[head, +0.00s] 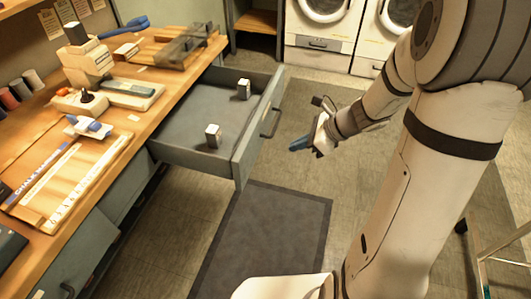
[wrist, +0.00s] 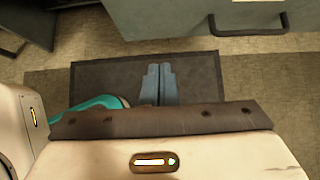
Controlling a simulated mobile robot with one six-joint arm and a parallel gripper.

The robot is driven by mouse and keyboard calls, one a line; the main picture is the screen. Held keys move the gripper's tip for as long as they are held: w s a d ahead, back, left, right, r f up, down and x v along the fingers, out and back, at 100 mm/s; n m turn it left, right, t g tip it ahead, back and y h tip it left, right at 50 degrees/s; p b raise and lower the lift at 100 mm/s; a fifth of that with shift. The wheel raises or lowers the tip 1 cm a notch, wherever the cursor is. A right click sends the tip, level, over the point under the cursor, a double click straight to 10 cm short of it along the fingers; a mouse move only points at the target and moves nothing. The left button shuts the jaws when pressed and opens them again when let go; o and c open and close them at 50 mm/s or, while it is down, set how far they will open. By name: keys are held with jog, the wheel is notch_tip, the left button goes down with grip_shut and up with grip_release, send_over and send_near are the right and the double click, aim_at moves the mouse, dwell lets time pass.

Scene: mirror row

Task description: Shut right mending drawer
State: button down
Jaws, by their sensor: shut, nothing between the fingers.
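The open drawer (head: 188,142) is grey and sticks out from under the wooden worktop in the head view. Two small white-topped blocks stand in it, one near the middle (head: 213,136) and one toward the far front corner (head: 243,90). A dark bar handle (head: 271,122) is on its front. My gripper (head: 293,147) is shut and empty, a short way right of the drawer front and apart from it. In the wrist view my gripper's blue fingers (wrist: 159,84) lie together over the dark mat. A grey front with a dark handle (wrist: 246,30) shows at the top right there.
The worktop (head: 150,75) carries tools, spools and a ruler along the left. White front-loading machines (head: 322,35) stand at the back. A dark mat (head: 262,240) lies on the floor before the bench. A metal-framed cart (head: 500,262) stands at lower right. Floor between drawer and gripper is clear.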

aim_at(250, 156)
jog(key=b+x, duration=0.1)
jog(key=x, duration=0.3)
jog(key=a+r+b+x, duration=0.1)
jog(key=x, duration=0.3)
jog(key=b+x, duration=0.1)
jog(key=x, duration=0.3)
jog(key=shift+w+a+r, duration=0.15)
jog(key=shift+w+a, duration=0.05)
jog(key=shift+w, duration=0.05)
jog(key=shift+w+a, duration=0.25)
jog(key=shift+a, duration=0.25)
jog(key=shift+a, duration=0.1)
